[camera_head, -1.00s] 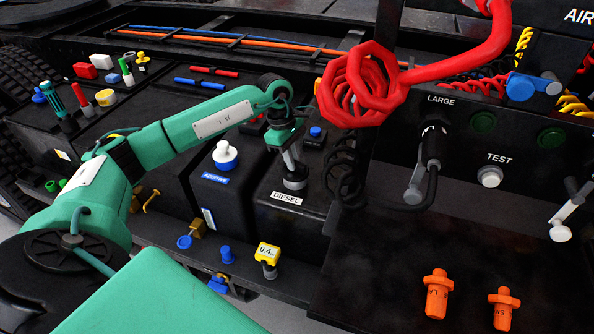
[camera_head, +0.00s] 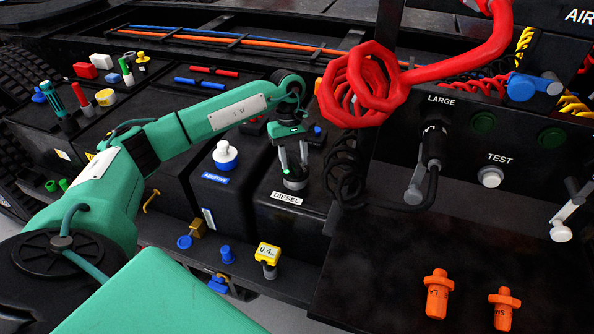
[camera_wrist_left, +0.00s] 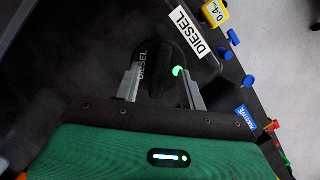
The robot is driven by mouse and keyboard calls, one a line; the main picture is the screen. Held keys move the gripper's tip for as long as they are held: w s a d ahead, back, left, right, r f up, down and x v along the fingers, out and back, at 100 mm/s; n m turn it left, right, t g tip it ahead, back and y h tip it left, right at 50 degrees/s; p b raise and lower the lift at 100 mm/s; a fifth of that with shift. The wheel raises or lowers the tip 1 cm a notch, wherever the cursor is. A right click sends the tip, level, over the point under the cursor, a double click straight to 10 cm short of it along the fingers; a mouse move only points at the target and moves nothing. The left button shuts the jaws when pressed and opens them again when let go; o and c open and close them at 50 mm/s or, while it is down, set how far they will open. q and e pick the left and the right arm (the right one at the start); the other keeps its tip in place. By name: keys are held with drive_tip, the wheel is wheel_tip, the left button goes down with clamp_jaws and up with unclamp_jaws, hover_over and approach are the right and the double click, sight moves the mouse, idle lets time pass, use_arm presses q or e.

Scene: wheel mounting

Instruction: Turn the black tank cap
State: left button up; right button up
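The black tank cap (camera_head: 294,183) sits on the black tank labelled DIESEL, behind the white label. In the left wrist view, the cap (camera_wrist_left: 160,66) shows a raised ridge with DIESEL lettering. My left gripper (camera_head: 293,172) points down over the cap, with its fingers apart. In the left wrist view, the gripper (camera_wrist_left: 159,77) has one finger on each side of the cap, and dark gaps show between fingers and ridge. The fingers partly hide the cap in the head view. My right gripper is not in view.
An ADDITIVE tank with a white and blue cap (camera_head: 224,155) stands just left. A red coiled hose (camera_head: 365,87) and a black coiled cable (camera_head: 345,172) hang close to the right. A yellow 0.4 block (camera_head: 267,255) is in front. Two orange plugs (camera_head: 437,293) lie at lower right.

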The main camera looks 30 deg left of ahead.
use_arm(q)
drive_tip(key=b+v, duration=0.3)
drive_tip(key=v, duration=1)
drive_tip(key=shift+w+r+b, duration=0.15)
drive_tip(key=shift+r+b, duration=0.2)
drive_tip(key=shift+r, duration=0.05)
drive_tip(key=shift+a, duration=0.15)
